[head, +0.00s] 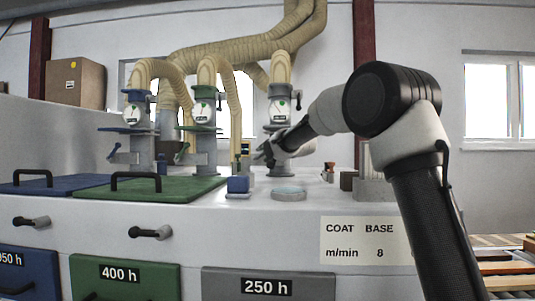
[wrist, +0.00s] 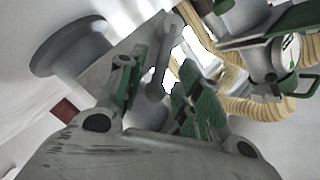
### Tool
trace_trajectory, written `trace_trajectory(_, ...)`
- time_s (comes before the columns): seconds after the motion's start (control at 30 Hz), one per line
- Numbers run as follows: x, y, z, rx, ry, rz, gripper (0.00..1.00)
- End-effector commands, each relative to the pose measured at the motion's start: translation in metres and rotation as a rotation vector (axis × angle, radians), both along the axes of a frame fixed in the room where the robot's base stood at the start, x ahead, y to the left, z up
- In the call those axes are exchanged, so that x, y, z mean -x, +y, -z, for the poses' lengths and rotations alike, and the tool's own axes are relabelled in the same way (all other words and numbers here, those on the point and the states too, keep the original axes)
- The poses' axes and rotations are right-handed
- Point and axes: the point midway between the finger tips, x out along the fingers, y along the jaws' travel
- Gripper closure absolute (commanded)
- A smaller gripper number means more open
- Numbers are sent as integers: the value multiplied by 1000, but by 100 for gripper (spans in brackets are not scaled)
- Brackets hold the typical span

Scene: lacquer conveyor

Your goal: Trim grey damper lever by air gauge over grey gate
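The grey station's round white air gauge (head: 279,112) is at the right of three gauges in the head view; its needle is too small to read. The grey gate below it is largely hidden by my arm. My gripper (head: 268,153) is in front of this grey station's lower part. In the wrist view my gripper (wrist: 160,85) has its two green-padded fingers apart. A grey lever (wrist: 166,50) shows between and beyond them, with space visible beside it. I cannot tell whether a finger touches it. In the head view the lever is not clear behind my gripper.
Blue (head: 136,114) and green (head: 203,113) stations stand to the left, with beige hoses (head: 245,45) above. A sign (head: 365,241) reads COAT BASE, m/min 8.

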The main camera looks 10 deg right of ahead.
Motion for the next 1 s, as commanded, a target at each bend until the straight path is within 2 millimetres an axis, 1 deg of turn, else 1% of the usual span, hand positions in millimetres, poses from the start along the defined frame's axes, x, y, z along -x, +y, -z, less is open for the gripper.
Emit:
trace_trajectory(0.17,3,-1,0,0,0,0,65)
trace_trajectory(0.27,13,-3,-2,0,0,0,65)
trace_trajectory(0.37,32,-7,-5,0,0,0,65)
trace_trajectory(0.6,84,-18,-12,0,-1,0,65)
trace_trajectory(0.7,100,-21,-14,0,-1,0,65)
trace_trajectory(0.83,113,-24,-15,0,0,0,65)
trace_trajectory(1.0,117,-25,-15,0,0,0,65)
